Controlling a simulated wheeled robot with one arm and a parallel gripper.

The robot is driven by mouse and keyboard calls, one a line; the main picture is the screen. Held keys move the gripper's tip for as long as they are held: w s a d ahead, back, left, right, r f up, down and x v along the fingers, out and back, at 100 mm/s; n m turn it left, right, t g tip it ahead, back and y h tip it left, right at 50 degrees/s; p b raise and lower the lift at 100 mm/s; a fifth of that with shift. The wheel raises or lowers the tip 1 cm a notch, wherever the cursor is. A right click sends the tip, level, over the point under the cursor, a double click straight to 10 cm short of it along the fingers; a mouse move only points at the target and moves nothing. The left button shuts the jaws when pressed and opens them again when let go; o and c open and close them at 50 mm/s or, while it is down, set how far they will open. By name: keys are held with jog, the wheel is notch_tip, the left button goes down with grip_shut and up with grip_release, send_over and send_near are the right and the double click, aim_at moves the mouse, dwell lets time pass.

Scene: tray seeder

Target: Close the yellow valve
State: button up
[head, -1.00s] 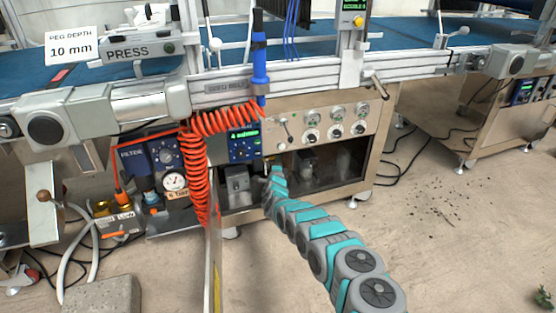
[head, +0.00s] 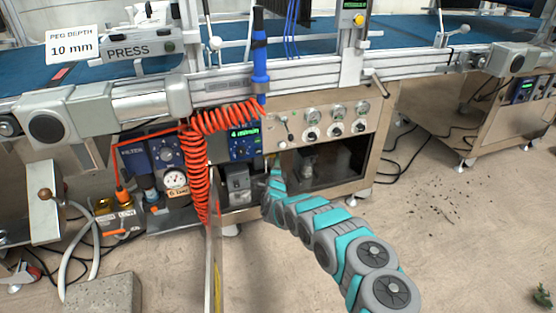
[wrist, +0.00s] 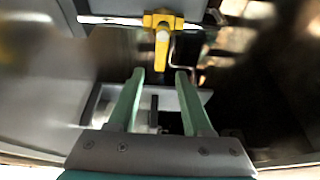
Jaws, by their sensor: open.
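The yellow valve (wrist: 162,30) shows in the wrist view, at the top middle, on a thin metal pipe. Its handle hangs straight down from the valve body, across the line of the pipe. My gripper (wrist: 160,76) is open, with its two green fingers pointing toward the valve. The handle's lower end lies just beyond the fingertips and between their lines; nothing is between the fingers that I can make out as held.
The steel cabinet (head: 272,108) has a dark opening and a row of gauges and knobs. An orange coiled hose (head: 194,170) hangs left of my arm. A concrete block (head: 103,293) lies at the lower left. The floor to the right is mostly clear.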

jog(key=shift+s+a, duration=0.1)
jog(key=shift+s, duration=1.7)
